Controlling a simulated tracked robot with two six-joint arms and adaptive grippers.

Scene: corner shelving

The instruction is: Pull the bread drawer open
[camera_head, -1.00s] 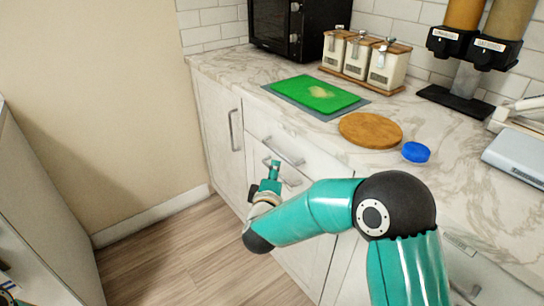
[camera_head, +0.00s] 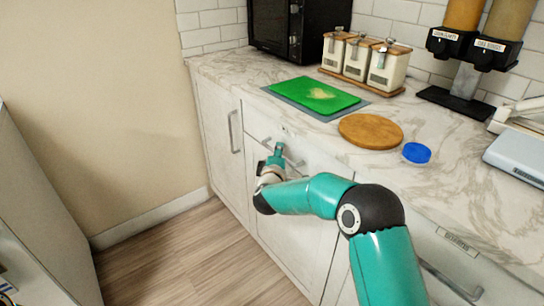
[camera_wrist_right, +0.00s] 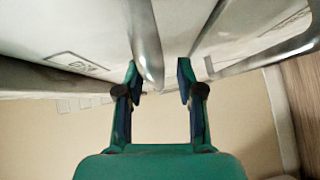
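The drawer front (camera_head: 315,162) is white, under the marble counter, with a small label (camera_head: 285,130) too small to read in the head view. It appears flush with the cabinet. Its metal bar handle (camera_head: 287,155) is partly covered by my right gripper (camera_head: 277,152). In the right wrist view, my right gripper (camera_wrist_right: 158,82) has its two fingers apart, with a metal handle (camera_wrist_right: 146,45) reaching between them, close to the left finger. A framed label (camera_wrist_right: 76,63) shows on a front at the left; its text is unclear. My left gripper is out of view.
A cabinet door with an upright handle (camera_head: 233,132) stands left of the drawer. Another labelled drawer with a handle (camera_head: 450,280) is at lower right. A green cutting board (camera_head: 315,95), round wooden board (camera_head: 370,131) and blue lid (camera_head: 416,153) lie on the counter. The floor (camera_head: 190,260) is clear.

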